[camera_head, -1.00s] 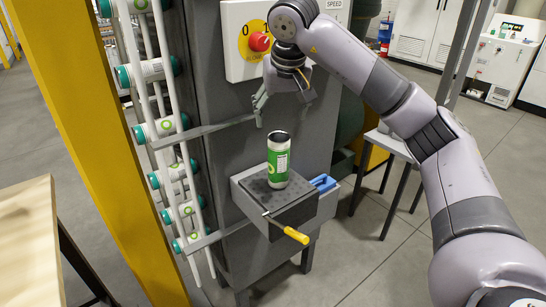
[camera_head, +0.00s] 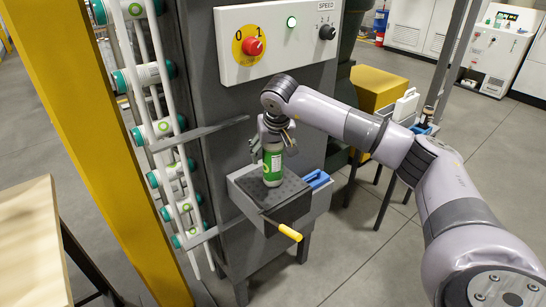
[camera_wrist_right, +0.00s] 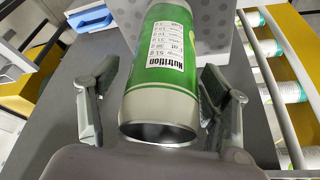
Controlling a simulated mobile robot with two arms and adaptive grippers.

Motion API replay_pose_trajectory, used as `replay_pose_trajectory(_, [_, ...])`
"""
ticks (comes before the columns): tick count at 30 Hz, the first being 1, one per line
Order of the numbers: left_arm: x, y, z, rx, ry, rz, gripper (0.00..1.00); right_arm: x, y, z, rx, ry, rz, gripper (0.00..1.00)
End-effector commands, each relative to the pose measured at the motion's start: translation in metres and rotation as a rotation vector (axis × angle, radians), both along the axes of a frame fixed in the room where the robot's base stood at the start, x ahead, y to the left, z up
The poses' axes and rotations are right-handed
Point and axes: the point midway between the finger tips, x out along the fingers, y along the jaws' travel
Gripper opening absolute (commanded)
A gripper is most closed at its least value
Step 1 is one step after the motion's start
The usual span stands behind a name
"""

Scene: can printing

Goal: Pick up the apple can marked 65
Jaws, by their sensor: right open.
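A green and white can (camera_head: 272,168) stands upright on a dark perforated plate (camera_head: 292,208) on the machine's small shelf. My right gripper (camera_head: 271,148) points down over the can's upper part. No apple picture or number 65 can be read. My left gripper is not in view.
A yellow-handled lever (camera_head: 288,232) sticks out in front of the shelf, and a blue handle (camera_head: 318,180) sits at its right. A rack of cans (camera_head: 163,130) stands left. A control panel (camera_head: 285,68) with a red knob is above. A wooden table (camera_head: 30,240) is front left.

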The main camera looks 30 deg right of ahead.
Motion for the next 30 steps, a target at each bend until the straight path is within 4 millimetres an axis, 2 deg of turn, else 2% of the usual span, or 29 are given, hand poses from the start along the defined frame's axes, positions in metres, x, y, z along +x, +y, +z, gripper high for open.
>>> replay_pose_trajectory(8, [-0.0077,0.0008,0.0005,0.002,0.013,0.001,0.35,0.0021,-0.0005,-0.0059,0.001,0.000,0.000,0.71])
replay_pose_trajectory(24, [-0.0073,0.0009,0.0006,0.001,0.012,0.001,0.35,0.0019,-0.0006,-0.0054,0.001,0.000,0.000,0.36])
replay_pose_trajectory(30, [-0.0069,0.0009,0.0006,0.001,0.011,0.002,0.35,0.0020,-0.0006,-0.0053,0.000,-0.001,0.000,0.33])
